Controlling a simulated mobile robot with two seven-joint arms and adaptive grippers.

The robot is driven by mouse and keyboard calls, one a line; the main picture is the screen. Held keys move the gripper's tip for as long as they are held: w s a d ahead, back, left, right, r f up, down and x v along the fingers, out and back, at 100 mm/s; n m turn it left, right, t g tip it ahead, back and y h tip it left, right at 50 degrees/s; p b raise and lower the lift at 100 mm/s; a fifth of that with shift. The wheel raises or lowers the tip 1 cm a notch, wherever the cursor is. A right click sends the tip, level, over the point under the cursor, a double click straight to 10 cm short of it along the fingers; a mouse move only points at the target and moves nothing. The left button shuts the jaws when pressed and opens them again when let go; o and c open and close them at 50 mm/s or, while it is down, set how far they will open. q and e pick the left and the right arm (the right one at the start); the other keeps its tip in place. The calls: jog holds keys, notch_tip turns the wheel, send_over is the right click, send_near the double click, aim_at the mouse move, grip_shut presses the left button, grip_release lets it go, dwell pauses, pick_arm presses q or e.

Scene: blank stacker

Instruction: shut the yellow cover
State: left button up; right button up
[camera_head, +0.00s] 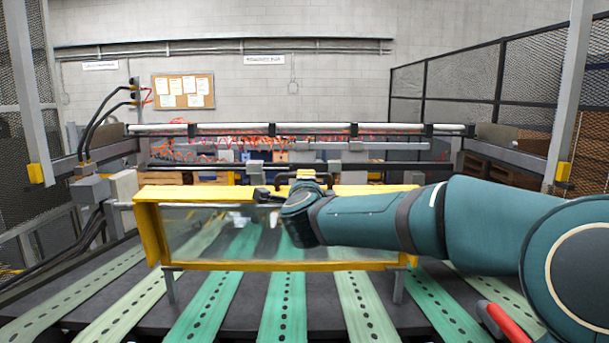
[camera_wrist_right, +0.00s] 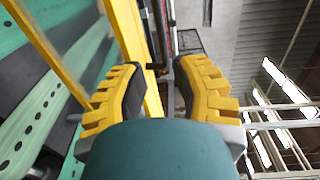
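The yellow cover (camera_head: 280,266) is a yellow frame around a clear panel. It stands roughly upright over the green belts in the middle of the head view. In the right wrist view its yellow frame (camera_wrist_right: 127,30) runs along the left finger and between the fingers. My right arm reaches in from the right across the cover's front. My right gripper (camera_head: 265,193) is at the cover's top edge, mostly hidden behind my wrist. In the wrist view the right gripper (camera_wrist_right: 160,66) has its yellow-padded fingers apart. Contact with the frame is unclear. My left gripper is not in view.
Green perforated belts (camera_head: 284,305) run under and in front of the cover. A grey metal post (camera_head: 170,287) stands below its left end. A grey box with black cables (camera_head: 91,190) is at the left. A rail (camera_head: 220,129) crosses behind, and mesh fencing (camera_head: 450,90) stands at the right.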

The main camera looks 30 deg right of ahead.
jog(key=x, duration=1.3)
jog(key=shift+w+p, duration=0.1)
jog(key=shift+p, duration=0.3)
jog(key=shift+a, duration=0.1)
grip_shut()
